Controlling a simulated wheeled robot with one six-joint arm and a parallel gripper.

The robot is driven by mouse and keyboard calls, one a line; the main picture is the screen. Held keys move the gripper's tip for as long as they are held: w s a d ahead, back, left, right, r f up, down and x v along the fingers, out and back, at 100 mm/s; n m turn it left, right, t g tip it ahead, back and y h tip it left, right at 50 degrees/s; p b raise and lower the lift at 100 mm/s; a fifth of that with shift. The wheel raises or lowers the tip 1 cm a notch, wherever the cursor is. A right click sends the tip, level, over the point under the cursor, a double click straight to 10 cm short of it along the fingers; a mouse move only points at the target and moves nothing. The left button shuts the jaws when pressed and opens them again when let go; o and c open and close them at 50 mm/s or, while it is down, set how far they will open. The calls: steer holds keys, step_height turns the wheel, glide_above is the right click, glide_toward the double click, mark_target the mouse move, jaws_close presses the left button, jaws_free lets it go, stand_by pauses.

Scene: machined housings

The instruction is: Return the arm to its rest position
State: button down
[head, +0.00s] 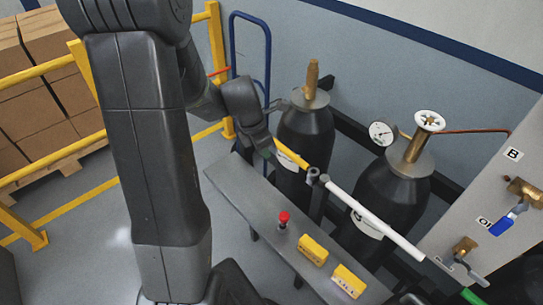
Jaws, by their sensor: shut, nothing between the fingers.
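My arm fills the left of the head view, with its thick dark link upright in front of the camera. It folds over at the top, and the thinner forearm and wrist come down behind it. My gripper (266,147) is small and dark at the end of the wrist, above the far end of the grey bench. It is shut and I see nothing held in it. The fingertips are small, and I cannot tell how near they are to the gas cylinder behind.
Two dark gas cylinders (307,136) (385,200) stand by the wall. The narrow grey bench (240,187) carries a red button (283,219) and yellow blocks (314,250). A valve panel (500,190) is right; yellow rails (50,170) and cartons (60,110) are left.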

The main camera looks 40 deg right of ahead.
steer(key=v, duration=0.6)
steer(key=shift+r, duration=0.2)
steer(key=shift+f, duration=0.15)
